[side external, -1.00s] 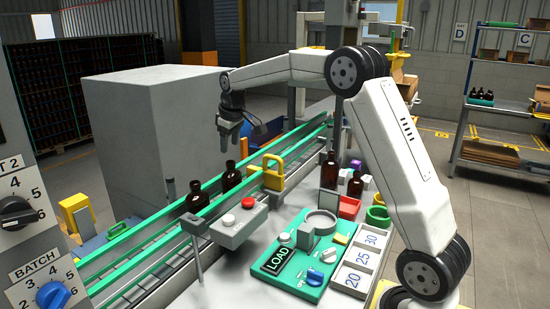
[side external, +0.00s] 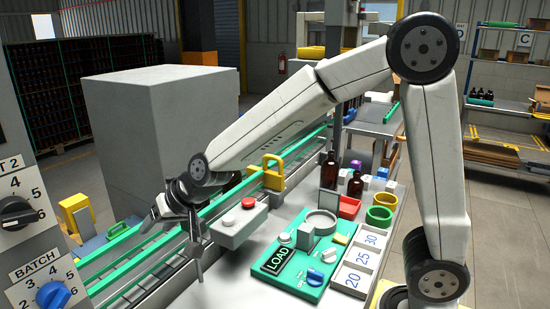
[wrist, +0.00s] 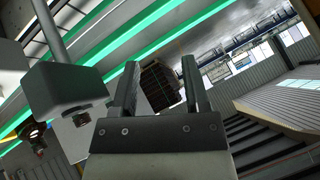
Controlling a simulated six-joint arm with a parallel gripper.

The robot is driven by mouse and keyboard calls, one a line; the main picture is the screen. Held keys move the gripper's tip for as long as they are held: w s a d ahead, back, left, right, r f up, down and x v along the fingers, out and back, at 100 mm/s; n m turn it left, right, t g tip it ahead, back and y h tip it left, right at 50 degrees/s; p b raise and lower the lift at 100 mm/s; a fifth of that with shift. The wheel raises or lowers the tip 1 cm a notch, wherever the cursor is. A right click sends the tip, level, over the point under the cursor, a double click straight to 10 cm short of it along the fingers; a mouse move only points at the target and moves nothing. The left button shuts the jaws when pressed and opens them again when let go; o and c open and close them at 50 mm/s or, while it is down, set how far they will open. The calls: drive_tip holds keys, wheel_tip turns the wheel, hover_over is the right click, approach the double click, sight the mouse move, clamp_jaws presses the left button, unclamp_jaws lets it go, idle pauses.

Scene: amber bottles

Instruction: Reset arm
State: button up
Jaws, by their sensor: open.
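My gripper (side external: 160,212) is over the near part of the conveyor, tilted down to the left in the side view. In the wrist view, its two fingers (wrist: 159,88) stand apart with nothing held between them. My forearm crosses the conveyor and hides the place where two amber bottles stood earlier. A dark amber bottle (side external: 329,172) stands upright beyond the green panel, with a smaller one (side external: 355,185) next to it. A dark reddish-brown object, perhaps a bottle, shows at the left of the wrist view (wrist: 33,131).
The conveyor has green rails (side external: 135,262) and a yellow clasp-like frame (side external: 272,172). A grey box with a red button (side external: 247,203) sits beside it. The green LOAD panel (side external: 300,262) and number tray (side external: 362,262) lie right. A large grey cabinet (side external: 150,140) stands behind the conveyor.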

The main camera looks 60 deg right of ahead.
drive_tip(key=s+d+f+n+g+h, duration=0.1)
drive_tip(key=s+d+f, duration=0.2)
drive_tip(key=s, duration=0.3)
drive_tip(key=s+d+f+n+g+h, duration=0.1)
drive_tip(key=s+d+f+g, duration=0.1)
drive_tip(key=s+d+f, duration=0.2)
drive_tip(key=s+d+f+n+g+h, duration=0.1)
drive_tip(key=s+d+f+g, duration=0.1)
drive_tip(key=s+d, duration=0.4)
drive_tip(key=shift+s+f, duration=0.45)
drive_tip(key=shift+s, duration=0.2)
drive_tip(key=shift+s+f, duration=0.45)
drive_tip(key=shift+s, duration=0.15)
drive_tip(key=shift+a, duration=0.1)
